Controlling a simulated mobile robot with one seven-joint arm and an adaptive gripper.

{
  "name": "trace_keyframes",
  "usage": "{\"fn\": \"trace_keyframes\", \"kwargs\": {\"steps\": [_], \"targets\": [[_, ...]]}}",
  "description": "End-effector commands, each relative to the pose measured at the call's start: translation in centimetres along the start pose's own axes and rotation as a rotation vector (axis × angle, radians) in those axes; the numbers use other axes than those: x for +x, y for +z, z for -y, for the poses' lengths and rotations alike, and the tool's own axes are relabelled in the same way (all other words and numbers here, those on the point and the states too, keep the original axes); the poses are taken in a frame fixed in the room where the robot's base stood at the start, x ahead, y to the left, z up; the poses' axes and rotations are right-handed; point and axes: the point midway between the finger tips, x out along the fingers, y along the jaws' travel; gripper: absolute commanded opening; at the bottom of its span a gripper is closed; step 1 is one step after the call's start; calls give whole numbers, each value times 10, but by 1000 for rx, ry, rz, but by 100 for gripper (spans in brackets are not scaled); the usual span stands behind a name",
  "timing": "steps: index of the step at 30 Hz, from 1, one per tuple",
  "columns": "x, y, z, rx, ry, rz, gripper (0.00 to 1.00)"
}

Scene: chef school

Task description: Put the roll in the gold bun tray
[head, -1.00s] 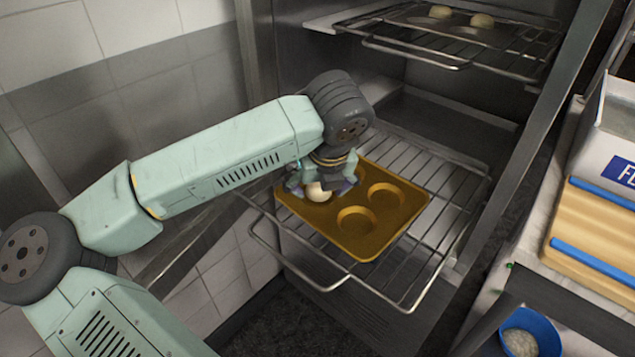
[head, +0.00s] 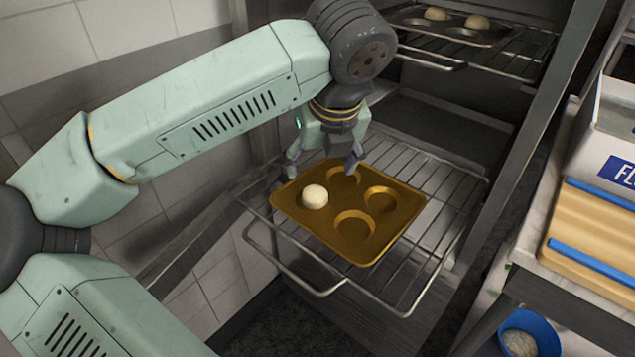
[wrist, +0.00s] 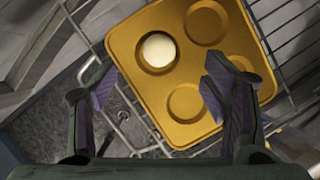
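The pale round roll (head: 315,197) sits in the left cup of the gold bun tray (head: 358,254). The tray rests on a wire rack and its other cups are empty. In the wrist view the roll (wrist: 158,51) lies in one cup of the tray (wrist: 223,90), apart from both fingers. My gripper (head: 324,168) is open and empty above the tray's back left edge. In the wrist view the gripper's fingers (wrist: 155,103) are spread wide with nothing between them touching.
The wire rack (head: 440,185) juts out of a metal rack cabinet. A higher shelf holds another tray (head: 405,17) with two rolls (head: 477,22). At right stand a flour bin (head: 610,150), a wooden board (head: 590,245) and a blue bowl (head: 535,322).

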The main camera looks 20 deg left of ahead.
Motion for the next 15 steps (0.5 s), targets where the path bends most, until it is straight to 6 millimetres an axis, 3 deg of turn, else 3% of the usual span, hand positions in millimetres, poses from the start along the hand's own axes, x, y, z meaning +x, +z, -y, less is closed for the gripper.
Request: {"fn": "trace_keyframes", "kwargs": {"steps": [6, 15], "targets": [[-24, 0, 0, -1, 1, 2, 69], [-28, 0, 1, 3, -7, 0, 69]]}}
